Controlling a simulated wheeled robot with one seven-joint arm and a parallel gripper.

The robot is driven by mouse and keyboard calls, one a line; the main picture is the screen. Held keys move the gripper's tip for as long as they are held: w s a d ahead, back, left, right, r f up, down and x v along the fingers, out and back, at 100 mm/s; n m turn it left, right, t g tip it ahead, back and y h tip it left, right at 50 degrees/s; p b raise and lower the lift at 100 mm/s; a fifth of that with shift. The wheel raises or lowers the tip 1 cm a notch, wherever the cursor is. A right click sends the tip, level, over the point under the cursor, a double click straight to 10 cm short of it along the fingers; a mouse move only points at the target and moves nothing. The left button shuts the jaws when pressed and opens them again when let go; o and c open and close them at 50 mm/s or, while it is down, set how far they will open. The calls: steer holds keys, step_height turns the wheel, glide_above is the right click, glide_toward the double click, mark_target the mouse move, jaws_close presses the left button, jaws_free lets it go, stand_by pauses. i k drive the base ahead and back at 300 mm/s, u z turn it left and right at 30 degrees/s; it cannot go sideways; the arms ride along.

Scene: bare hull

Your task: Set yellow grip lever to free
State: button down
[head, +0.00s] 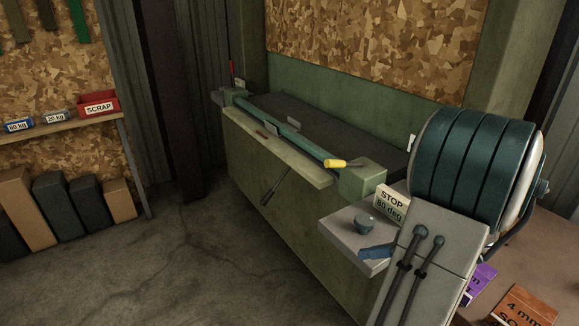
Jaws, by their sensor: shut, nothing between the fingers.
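The yellow grip lever (336,163) is a short yellow handle at the right end of the long green sheet bending machine (270,175). It lies nearly level beside the green end block (363,181) and points to the left. Its free or locked setting cannot be told from this view. My gripper does not show in the head view.
A block marked STOP 80 deg (391,200) stands right of the lever. Open floor (190,270) lies at front left.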

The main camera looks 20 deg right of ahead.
mark_target(327, 163)
steer(key=z, duration=0.05)
steer(key=i, duration=1.2)
steer(key=z, duration=0.85)
